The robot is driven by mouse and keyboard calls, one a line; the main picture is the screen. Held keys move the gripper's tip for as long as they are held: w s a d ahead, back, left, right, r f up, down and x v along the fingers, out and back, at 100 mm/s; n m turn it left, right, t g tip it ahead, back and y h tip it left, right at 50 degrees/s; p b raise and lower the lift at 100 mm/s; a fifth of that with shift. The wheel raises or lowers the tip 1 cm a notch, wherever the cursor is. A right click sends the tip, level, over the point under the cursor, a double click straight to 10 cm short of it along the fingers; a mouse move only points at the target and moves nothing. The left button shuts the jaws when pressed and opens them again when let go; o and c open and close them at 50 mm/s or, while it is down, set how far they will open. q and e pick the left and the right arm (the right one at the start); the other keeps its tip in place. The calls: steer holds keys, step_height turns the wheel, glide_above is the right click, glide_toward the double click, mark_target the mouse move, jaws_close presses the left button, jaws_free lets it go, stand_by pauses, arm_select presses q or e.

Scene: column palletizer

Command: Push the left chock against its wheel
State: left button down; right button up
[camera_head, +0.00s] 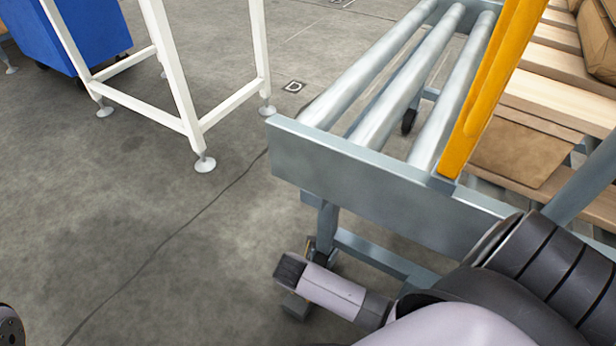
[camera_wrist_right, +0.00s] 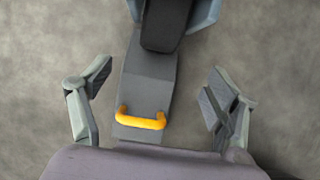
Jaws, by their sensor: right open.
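In the right wrist view a grey chock (camera_wrist_right: 148,85) with an orange handle (camera_wrist_right: 141,119) lies on the floor. The handle is at the chock's near end. A dark wheel (camera_wrist_right: 165,25) is at the chock's far end and overlaps it in the picture; I cannot tell whether they touch. My right gripper (camera_wrist_right: 159,75) is open and empty, its fingers apart on either side of the chock. In the head view my right arm reaches in beside the conveyor leg and hides most of the chock and wheel.
In the head view a roller conveyor frame (camera_head: 350,176) with a yellow post (camera_head: 490,85) stands over the wheel area. A white stand (camera_head: 172,75) and a blue bin (camera_head: 92,38) are at upper left. Cartons (camera_head: 515,152) are at right.

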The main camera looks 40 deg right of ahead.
steer(key=v, duration=0.5)
steer(key=shift+a+r, duration=0.25)
steer(key=shift+r, duration=0.05)
